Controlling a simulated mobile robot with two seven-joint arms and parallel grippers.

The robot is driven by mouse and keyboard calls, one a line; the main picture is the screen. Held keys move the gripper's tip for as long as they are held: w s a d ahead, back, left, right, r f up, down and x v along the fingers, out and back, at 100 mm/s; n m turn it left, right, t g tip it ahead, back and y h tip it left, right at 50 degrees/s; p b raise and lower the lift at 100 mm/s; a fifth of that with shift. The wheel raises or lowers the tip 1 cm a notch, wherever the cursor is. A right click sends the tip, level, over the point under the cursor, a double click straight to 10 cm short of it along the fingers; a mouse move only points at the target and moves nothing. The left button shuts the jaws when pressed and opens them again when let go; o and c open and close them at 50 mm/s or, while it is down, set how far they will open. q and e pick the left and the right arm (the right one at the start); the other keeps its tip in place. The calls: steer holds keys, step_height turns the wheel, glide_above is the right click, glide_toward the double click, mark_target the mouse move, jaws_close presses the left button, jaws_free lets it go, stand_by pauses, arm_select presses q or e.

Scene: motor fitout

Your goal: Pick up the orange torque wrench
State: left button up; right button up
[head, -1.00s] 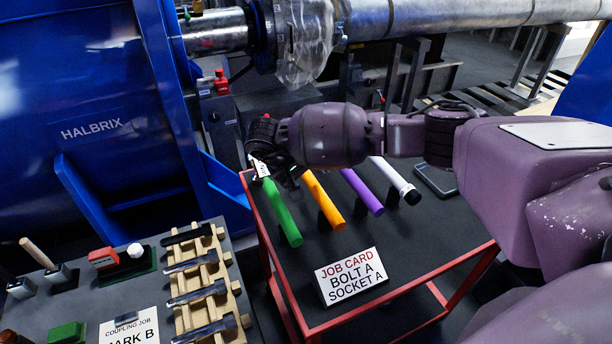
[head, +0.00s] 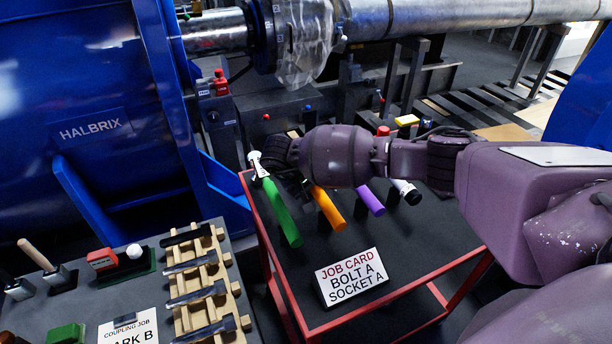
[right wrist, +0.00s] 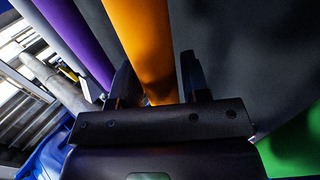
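The orange torque wrench (head: 327,207) lies on the dark cart top, its handle toward me; my right arm hides its far part in the head view. In the right wrist view its orange shaft (right wrist: 143,40) runs between the two black fingers of my right gripper (right wrist: 157,75). The fingers stand apart on either side of it, with a gap visible, so the gripper looks open around it. In the head view, the right gripper is low over the wrenches and mostly hidden by its wrist. My left gripper is not in view.
A green wrench (head: 282,212) lies just left and a purple one (head: 370,201) just right, with a white one (head: 407,191) beyond. A job card (head: 350,277) stands near the front of the red-framed cart (head: 390,305). A side table (head: 75,300) holds tools at left.

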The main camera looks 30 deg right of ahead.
jaws_close()
steer(key=shift+r, duration=0.1)
